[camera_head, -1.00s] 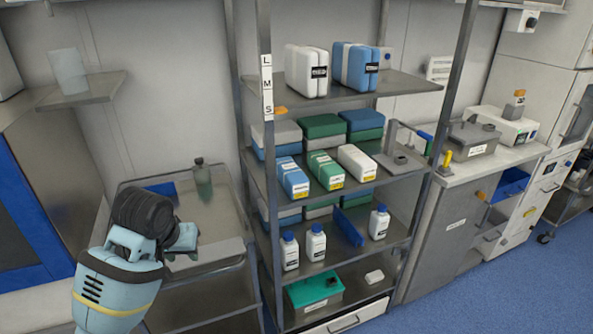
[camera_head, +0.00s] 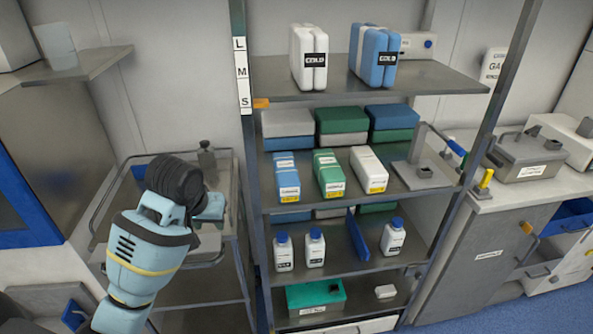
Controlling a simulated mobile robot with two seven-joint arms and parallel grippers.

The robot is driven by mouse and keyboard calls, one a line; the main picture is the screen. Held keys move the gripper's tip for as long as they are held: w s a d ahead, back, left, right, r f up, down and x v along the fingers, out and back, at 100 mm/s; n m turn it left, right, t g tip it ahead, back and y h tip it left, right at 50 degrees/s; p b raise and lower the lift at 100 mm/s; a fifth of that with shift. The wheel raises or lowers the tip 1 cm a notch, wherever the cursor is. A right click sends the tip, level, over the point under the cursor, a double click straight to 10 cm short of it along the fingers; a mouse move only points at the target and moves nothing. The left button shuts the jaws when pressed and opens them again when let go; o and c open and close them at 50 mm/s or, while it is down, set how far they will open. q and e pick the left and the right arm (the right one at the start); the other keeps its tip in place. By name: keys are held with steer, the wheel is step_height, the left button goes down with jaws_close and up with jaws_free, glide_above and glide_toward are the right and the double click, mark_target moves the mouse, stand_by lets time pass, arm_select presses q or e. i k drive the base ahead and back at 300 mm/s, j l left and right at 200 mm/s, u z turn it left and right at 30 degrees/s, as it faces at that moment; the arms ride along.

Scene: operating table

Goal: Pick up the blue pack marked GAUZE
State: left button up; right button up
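A blue pack (camera_head: 286,178) with a white and yellow label stands at the left of a row on the shelf rack's middle shelf. Its print is too small to read. A green pack (camera_head: 329,176) and a white pack (camera_head: 368,170) stand to its right. My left gripper (camera_head: 212,210) is left of the rack, in front of the steel cart and apart from the blue pack. Its fingers are too small and turned away to show whether they are open. My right gripper is not in view.
A rack post (camera_head: 251,180) stands between my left gripper and the packs. Stacked boxes (camera_head: 343,124) sit behind the packs, and a metal stand (camera_head: 422,165) is to their right. White bottles (camera_head: 315,248) are on the shelf below.

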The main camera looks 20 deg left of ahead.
mark_target(288, 183)
steer(key=i+l+u, duration=0.1)
steer(key=l, duration=0.2)
steer(key=i+l, duration=0.2)
steer(key=i+l+u, duration=0.15)
steer(key=l, duration=0.25)
steer(key=i+l+u, duration=0.1)
steer(key=l, duration=0.25)
